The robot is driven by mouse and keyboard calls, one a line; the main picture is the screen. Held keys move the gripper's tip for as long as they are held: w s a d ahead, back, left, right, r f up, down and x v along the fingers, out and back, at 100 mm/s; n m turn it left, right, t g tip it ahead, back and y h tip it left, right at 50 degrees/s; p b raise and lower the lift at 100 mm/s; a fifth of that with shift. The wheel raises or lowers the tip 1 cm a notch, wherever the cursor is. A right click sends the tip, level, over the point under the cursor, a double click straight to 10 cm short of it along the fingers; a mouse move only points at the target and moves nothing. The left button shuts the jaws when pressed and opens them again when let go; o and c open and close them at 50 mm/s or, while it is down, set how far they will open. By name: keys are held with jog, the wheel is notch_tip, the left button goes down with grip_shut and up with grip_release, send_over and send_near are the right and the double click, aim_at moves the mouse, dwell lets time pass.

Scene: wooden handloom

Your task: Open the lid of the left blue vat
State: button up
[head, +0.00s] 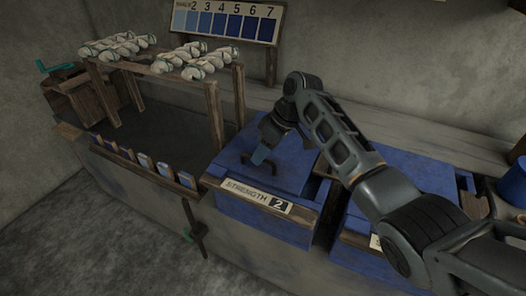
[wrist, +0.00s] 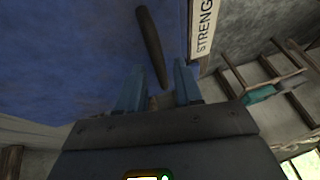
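The left blue vat (head: 262,222) carries a label (head: 257,197) reading "STRENGTH 2". Its blue lid (head: 232,160) lies flat on top and looks shut; it fills much of the wrist view (wrist: 70,60). A dark bar handle (head: 248,162) is on the lid, partly hidden by my gripper in the head view. My gripper (head: 262,156) is just over the handle, pointing down. In the wrist view my gripper's (wrist: 157,75) two fingers are apart, with the near end of the handle (wrist: 150,40) between them. I cannot tell whether they touch it.
A second blue vat (head: 365,250) stands to the right, partly behind my arm. A numbered shade board (head: 228,22) stands against the back wall. Wooden trim (head: 305,212) edges the vat.

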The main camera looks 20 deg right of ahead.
grip_shut()
jog(key=shift+r, duration=0.15)
dwell(0.4)
